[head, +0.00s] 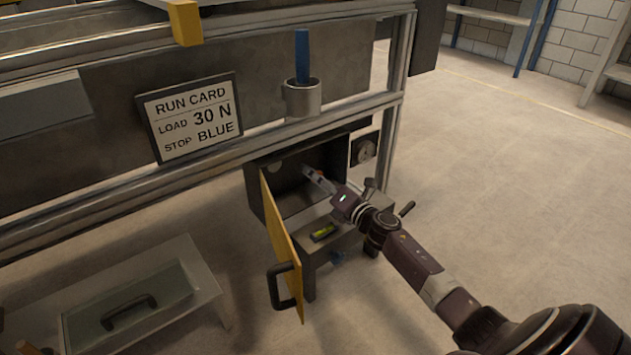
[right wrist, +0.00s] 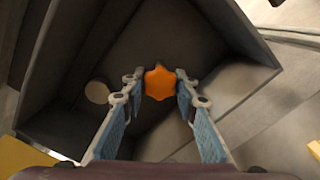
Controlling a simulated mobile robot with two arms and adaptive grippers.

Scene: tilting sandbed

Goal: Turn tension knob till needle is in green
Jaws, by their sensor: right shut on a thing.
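The orange lobed tension knob (right wrist: 160,83) sits inside an open grey box (head: 262,192), at its back. My right gripper (right wrist: 158,90) reaches into the box, its two blue-padded fingers closed on the knob from both sides. In the head view the right gripper (head: 310,174) is at the box's opening and the knob is hidden. A round dial gauge (head: 363,149) is mounted just right of the box; its needle and any green band are too small and dark to read. My left gripper is not in view.
The box's yellow door (head: 281,240) hangs open towards me. A spirit level (head: 324,232) lies on the small stand below. A run card (head: 190,117) reads load 30 N, stop blue. A cup (head: 303,100) holds a blue-handled thing. Floor at right is clear.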

